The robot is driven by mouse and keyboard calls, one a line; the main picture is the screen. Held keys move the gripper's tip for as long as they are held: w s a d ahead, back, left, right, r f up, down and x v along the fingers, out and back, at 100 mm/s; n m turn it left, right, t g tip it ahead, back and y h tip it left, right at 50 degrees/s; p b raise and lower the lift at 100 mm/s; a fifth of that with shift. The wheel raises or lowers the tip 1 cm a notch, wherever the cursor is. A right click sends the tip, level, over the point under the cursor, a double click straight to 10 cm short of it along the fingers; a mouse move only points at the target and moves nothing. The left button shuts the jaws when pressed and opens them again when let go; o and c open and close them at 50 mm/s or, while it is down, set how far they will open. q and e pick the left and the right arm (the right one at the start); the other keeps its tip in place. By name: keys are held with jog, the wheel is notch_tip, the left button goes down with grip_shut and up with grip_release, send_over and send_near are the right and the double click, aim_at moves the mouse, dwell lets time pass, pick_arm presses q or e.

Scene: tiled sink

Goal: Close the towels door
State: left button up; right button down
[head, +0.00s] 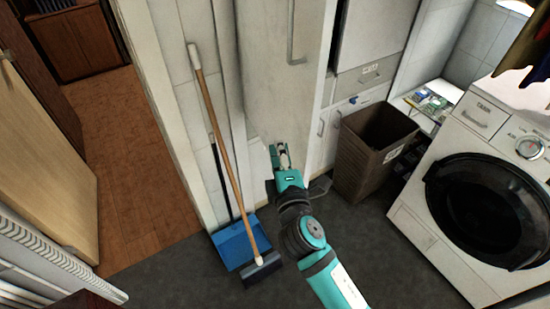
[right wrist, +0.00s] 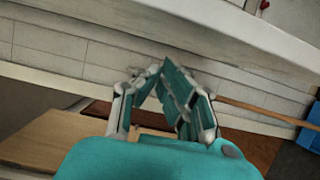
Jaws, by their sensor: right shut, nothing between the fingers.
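A tall white cabinet door (head: 265,60) with a long vertical handle (head: 297,32) stands at the top centre of the head view. I take it to be the towels door, but I can read no label on it. It appears to stand out from the cabinets to its right. My right gripper (head: 281,152) is shut and empty, close to the door's lower part; I cannot tell if it touches. In the right wrist view its fingers (right wrist: 168,92) meet below a white panel edge (right wrist: 200,30). My left gripper is not in view.
A broom (head: 222,140) and blue dustpan (head: 236,242) lean left of the door. A brown basket (head: 352,165) stands right, near a labelled drawer (head: 368,74) and the washing machine (head: 425,240). A wooden door (head: 45,150) is at left.

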jog(key=shift+w+d, duration=0.2)
jog(key=shift+d, duration=0.35)
jog(key=shift+w+d, duration=0.2)
jog(key=shift+d, duration=0.3)
jog(key=shift+r, duration=0.1)
